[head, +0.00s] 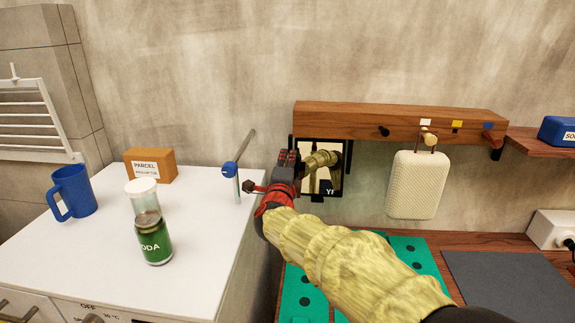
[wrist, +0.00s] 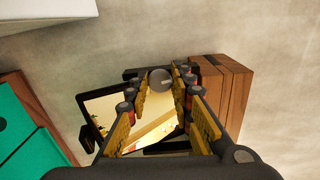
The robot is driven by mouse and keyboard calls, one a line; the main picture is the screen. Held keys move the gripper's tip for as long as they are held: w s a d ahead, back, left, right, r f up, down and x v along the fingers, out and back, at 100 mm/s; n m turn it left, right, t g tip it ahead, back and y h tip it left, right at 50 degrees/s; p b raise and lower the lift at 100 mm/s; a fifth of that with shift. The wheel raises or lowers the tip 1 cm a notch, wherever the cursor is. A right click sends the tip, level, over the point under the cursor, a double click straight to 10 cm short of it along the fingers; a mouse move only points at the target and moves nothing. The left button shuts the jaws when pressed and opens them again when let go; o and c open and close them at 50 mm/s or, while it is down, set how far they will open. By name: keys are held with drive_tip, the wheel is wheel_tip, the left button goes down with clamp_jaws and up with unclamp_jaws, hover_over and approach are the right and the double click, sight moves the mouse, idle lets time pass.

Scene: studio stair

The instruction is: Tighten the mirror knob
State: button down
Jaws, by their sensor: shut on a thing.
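The mirror (head: 337,178) hangs in a dark frame under the left end of a wooden rail and reflects my arm. In the wrist view the mirror (wrist: 105,112) shows below and left of a round grey knob (wrist: 160,79). My gripper (head: 286,160) reaches the mirror's upper left edge. In the wrist view my gripper (wrist: 163,80) has its yellow-padded fingers on either side of the mirror knob, shut on it. The head view hides the knob behind my gripper.
The wooden rail (head: 375,117) has pegs, with a cream bag (head: 416,184) hanging from one. A post with a blue knob (head: 229,169), a soda can (head: 154,240), a blue mug (head: 73,190) and a parcel box (head: 150,164) stand on the white counter (head: 90,270).

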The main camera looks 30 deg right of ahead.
drive_tip(key=shift+m, duration=1.1)
drive_tip(key=c, duration=1.5)
unclamp_jaws()
drive_tip(key=shift+c, duration=0.2)
drive_tip(key=v, duration=1.2)
